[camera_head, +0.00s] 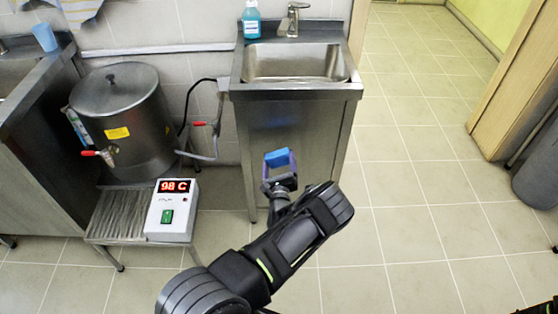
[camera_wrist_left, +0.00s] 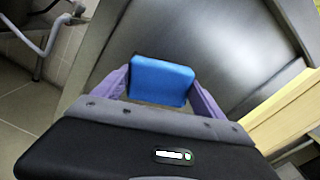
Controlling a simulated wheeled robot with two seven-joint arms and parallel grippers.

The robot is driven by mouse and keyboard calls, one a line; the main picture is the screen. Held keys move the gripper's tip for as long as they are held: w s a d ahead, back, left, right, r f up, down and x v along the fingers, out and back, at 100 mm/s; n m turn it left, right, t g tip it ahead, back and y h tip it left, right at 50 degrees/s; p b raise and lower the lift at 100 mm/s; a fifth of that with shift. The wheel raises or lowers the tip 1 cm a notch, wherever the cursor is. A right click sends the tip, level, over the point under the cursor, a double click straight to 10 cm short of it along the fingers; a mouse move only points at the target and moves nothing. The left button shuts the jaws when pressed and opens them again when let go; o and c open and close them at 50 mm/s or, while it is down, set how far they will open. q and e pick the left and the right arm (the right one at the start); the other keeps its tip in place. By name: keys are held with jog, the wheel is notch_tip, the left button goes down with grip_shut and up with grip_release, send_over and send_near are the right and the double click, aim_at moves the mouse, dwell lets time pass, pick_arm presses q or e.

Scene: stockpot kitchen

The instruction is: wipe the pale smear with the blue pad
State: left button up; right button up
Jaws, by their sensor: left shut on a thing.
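The blue pad (camera_head: 277,156) is held between the purple fingers of my left gripper (camera_head: 279,168), in front of the steel sink cabinet. In the left wrist view the blue pad (camera_wrist_left: 161,81) sits between the two fingers of the gripper (camera_wrist_left: 160,90), facing the steel panel. I cannot tell whether the pad touches the cabinet front (camera_head: 305,125). I cannot make out the pale smear in either view; the pad and gripper cover part of the panel. My right gripper is not in view.
A steel boiler (camera_head: 122,115) with a red-handled tap stands at left on a low stand (camera_head: 120,212), beside a control box (camera_head: 172,210) reading 98 C. A sink (camera_head: 295,65) with a soap bottle (camera_head: 251,20) tops the cabinet.

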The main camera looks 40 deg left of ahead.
pick_arm(q)
jog(key=shift+p+v, duration=0.6)
jog(key=shift+v, duration=0.7)
